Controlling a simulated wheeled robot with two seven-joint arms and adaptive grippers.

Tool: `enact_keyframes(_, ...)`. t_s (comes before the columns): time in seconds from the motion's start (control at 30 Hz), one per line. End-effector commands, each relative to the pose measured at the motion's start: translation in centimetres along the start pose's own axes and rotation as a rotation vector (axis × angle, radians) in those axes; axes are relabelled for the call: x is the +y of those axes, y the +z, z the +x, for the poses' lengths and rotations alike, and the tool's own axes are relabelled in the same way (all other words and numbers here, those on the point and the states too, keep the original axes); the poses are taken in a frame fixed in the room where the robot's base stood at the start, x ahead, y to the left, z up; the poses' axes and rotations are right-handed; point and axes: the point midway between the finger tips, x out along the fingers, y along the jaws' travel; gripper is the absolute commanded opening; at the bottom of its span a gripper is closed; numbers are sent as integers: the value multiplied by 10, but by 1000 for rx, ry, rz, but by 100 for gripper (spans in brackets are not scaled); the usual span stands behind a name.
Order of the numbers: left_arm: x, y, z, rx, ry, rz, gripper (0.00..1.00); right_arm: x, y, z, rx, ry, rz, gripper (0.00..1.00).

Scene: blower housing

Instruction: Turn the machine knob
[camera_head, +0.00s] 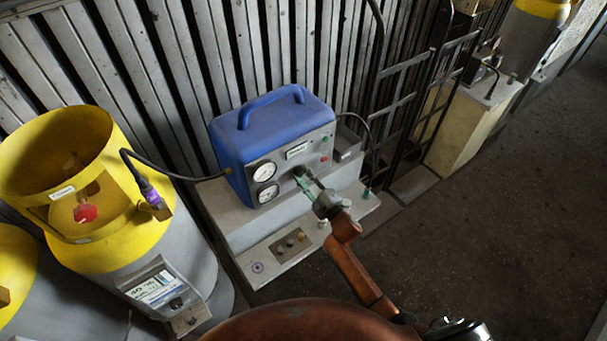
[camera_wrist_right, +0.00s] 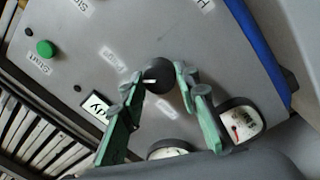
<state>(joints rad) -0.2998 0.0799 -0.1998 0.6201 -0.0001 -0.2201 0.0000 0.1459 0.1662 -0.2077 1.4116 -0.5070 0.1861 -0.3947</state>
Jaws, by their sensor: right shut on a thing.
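The machine (camera_head: 240,140) is a blue box with a handle and a grey front panel, standing on a grey stepped base. Its black round knob (camera_wrist_right: 158,76) has a white mark and sits on the panel in the right wrist view. My right gripper (camera_head: 303,177) reaches the panel from the lower right in the head view. In the right wrist view, the green fingers of the right gripper (camera_wrist_right: 158,80) are on both sides of the knob and shut on it. My left gripper is not in view.
Two round gauges (camera_head: 264,172) and a green Start button (camera_wrist_right: 46,48) are on the panel near the knob. A yellow and grey cylinder (camera_head: 160,265) stands at left, with a black hose to the machine. A black cart frame (camera_head: 405,100) stands at right. Open floor (camera_head: 480,220) lies at right.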

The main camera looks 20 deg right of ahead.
Motion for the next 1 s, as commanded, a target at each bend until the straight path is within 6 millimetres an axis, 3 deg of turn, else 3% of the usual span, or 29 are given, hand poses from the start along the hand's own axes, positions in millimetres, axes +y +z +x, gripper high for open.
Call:
enact_keyframes(0.5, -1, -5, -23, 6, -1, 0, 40, 0, 0, -1, -23, 5, 328, 5)
enact_keyframes(1.0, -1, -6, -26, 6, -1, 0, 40, -1, 1, -1, -27, 7, 386, 5)
